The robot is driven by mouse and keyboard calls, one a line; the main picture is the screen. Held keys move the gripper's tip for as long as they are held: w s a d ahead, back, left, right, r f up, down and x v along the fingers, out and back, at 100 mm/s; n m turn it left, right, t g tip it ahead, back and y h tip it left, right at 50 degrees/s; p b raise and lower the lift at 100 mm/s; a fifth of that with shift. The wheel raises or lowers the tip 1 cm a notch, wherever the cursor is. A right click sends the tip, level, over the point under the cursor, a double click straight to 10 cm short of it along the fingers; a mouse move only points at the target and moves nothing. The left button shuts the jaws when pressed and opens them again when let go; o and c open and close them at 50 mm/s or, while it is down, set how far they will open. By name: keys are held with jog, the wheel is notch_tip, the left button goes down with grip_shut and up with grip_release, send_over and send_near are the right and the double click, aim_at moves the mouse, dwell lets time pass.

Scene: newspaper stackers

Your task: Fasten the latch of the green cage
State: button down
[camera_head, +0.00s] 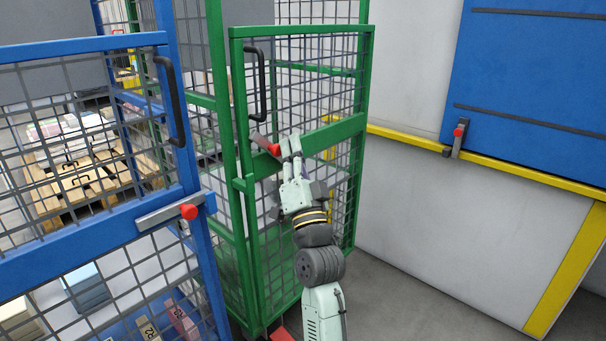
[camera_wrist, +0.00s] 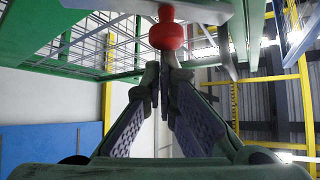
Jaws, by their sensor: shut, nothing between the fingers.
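The green cage (camera_head: 240,184) stands in the middle of the head view, with its mesh door facing me. Its latch (camera_head: 261,140) is a short grey bar with a red knob (camera_head: 274,149), tilted down to the right near the door's left edge. My gripper (camera_head: 290,146) is just right of the knob. In the wrist view the red knob (camera_wrist: 166,36) is directly beyond my gripper (camera_wrist: 166,66), whose fingertips are together and empty. The tips are very close to the knob; I cannot tell whether they touch. I cannot tell whether the door sits fully against its frame.
A blue cage (camera_head: 90,245) stands at the left, with its own grey latch bar (camera_head: 165,214) lying across its door edge. A black handle (camera_head: 262,85) is on the green door above the latch. A white wall with a blue panel (camera_head: 540,75) stands right. Grey floor (camera_head: 400,285) is clear there.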

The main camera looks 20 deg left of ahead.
aim_at(278, 155)
jog(key=shift+s+a+f+n+g+y+b, duration=0.2)
jog(key=shift+s+f+n+y+b, duration=0.35)
jog(key=shift+b, duration=0.7)
jog(key=shift+s+a+f+n+g+y+b, duration=0.15)
jog(key=shift+s+a+f+n+y+b, duration=0.15)
jog(key=shift+f+b, duration=0.75)
jog(key=shift+s+a+f+n+g+y+b, duration=0.15)
jog(key=shift+s+f+n+y+b, duration=0.25)
jog(key=shift+b, duration=1.05)
jog(key=shift+s+f, duration=0.1)
jog(key=shift+s, duration=0.05)
